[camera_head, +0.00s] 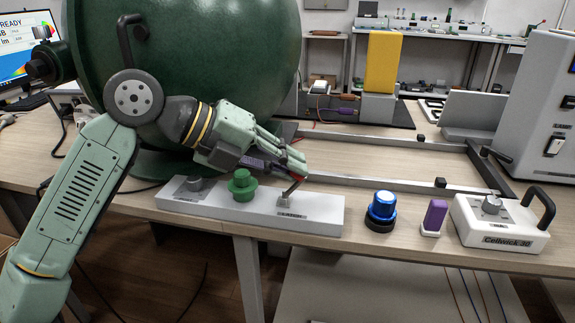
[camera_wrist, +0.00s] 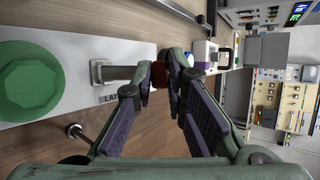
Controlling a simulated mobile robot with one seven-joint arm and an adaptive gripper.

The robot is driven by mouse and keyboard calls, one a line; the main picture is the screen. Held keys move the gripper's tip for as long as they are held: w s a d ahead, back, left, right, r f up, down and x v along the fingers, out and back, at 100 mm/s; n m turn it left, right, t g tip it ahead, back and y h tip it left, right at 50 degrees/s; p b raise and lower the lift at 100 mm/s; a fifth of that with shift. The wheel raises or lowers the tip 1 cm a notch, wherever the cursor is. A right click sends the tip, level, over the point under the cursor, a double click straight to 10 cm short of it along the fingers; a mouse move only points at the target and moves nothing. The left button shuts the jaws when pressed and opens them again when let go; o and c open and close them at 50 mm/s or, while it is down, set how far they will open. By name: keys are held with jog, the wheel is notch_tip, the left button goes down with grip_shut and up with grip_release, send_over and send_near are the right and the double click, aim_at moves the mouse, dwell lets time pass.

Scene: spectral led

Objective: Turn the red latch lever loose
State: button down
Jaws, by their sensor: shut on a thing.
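The red latch lever (camera_head: 292,188) stands tilted to the right on a grey mount near the right end of a white panel (camera_head: 325,210). In the wrist view its metal arm runs from the mount to a red tip (camera_wrist: 159,77). My gripper (camera_head: 298,165) reaches down to the lever from the upper left. In the wrist view my gripper (camera_wrist: 164,80) has its fingertips on either side of the red tip and is shut on it. The fingers partly hide the tip.
A blue beacon (camera_head: 381,208), a purple block (camera_head: 434,216) and a white box (camera_head: 492,232) stand to the right. A large green sphere (camera_head: 200,60) rises behind my arm.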

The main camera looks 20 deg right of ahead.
jog(key=c, duration=1.6)
grip_release()
jog(key=v, duration=1.2)
jog(key=shift+r, duration=0.1)
jog(key=shift+c, duration=0.5)
